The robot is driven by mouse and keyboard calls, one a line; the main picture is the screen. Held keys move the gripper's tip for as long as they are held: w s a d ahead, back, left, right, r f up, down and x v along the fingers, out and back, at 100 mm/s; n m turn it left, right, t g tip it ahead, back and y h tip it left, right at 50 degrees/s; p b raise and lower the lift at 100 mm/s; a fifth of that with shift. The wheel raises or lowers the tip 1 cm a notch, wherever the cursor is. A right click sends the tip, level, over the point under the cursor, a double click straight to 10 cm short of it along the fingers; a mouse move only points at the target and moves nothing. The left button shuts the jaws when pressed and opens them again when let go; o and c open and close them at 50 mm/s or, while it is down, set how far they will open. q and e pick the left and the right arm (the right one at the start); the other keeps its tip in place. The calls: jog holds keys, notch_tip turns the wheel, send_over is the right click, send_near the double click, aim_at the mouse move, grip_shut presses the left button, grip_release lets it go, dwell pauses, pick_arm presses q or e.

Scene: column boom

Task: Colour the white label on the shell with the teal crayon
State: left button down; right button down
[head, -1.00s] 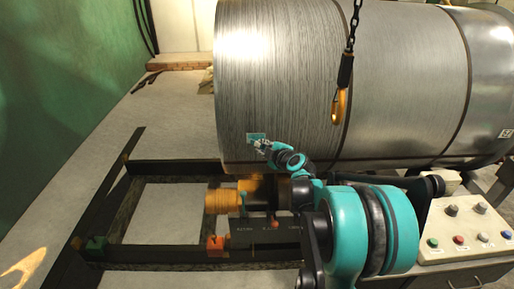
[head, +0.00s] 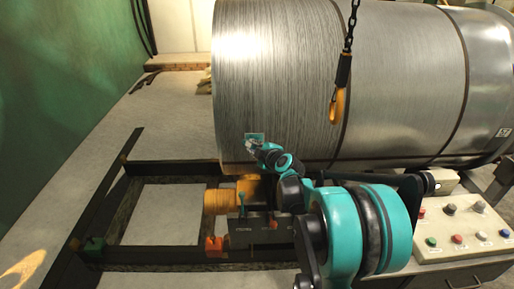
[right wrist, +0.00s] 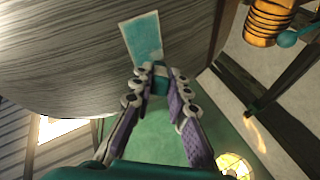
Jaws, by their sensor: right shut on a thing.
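The shell (head: 290,80) is a large grey metal cylinder lying on its side across the back. The label (head: 254,136) is a small rectangle low on its left section. In the right wrist view the label (right wrist: 143,38) looks mostly teal, with a thin pale edge. My right gripper (head: 251,146) is at the label's lower edge. It is shut on the teal crayon (right wrist: 159,84), which shows between its fingers in the right wrist view. The crayon's tip is close to the label's lower right corner; I cannot tell whether it touches. My left gripper is not in view.
A yellow hook (head: 338,105) hangs on a chain in front of the shell. A control box (head: 460,235) with several buttons stands at the right. A dark frame (head: 120,170) and an orange roller (head: 220,200) lie below the shell. Floor is clear at left.

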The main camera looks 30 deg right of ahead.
jog(key=s+a, duration=0.3)
jog(key=s, duration=0.2)
jog(key=shift+p, duration=0.35)
jog(key=shift+s+a, duration=0.15)
jog(key=shift+s, duration=0.05)
jog(key=shift+s+a, duration=0.4)
jog(key=shift+s, duration=0.2)
jog(key=shift+s+a, duration=0.35)
jog(key=shift+s, duration=0.2)
jog(key=shift+w+d+b, duration=0.15)
jog(key=shift+w+d, duration=0.55)
jog(key=shift+w, duration=0.4)
jog(key=shift+w+d+b, duration=0.1)
jog(key=shift+w+d, duration=0.55)
jog(key=shift+w, duration=0.4)
jog(key=shift+w+d+b, duration=0.15)
jog(key=shift+w+d, duration=0.55)
jog(key=shift+w, duration=0.4)
jog(key=shift+w+d, duration=0.35)
jog(key=shift+w, duration=0.25)
